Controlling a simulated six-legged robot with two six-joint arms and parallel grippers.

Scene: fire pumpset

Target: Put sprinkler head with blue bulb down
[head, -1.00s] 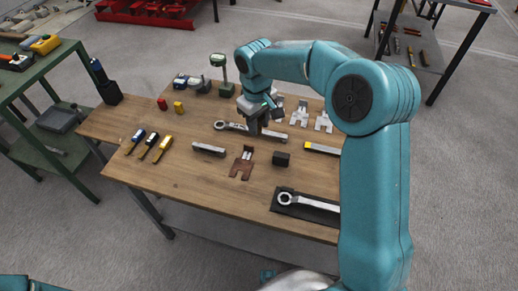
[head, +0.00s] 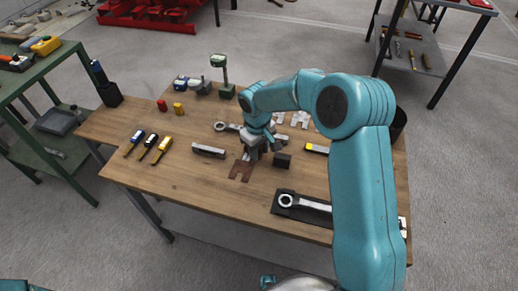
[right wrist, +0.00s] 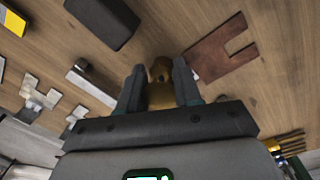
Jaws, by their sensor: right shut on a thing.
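My right gripper (head: 254,156) is over the middle of the wooden table, between the brown slotted plate (head: 239,172) and the black block (head: 282,160). In the right wrist view its two fingers (right wrist: 159,80) are shut on a small brass-coloured piece, the sprinkler head (right wrist: 160,72). Its lower part is hidden between the fingers, and no blue bulb can be made out. The slotted plate (right wrist: 222,50) lies flat beside it in that view, and the black block (right wrist: 102,18) is on the other side. I cannot tell whether the sprinkler head touches the table. My left gripper is not in view.
On the wooden table (head: 190,200) are a grey bar (head: 208,150), a wrench (head: 222,126) behind my gripper, another wrench on a black mat (head: 285,210), several screwdrivers (head: 152,147) and red and yellow cylinders (head: 162,104). The front left of the table is clear.

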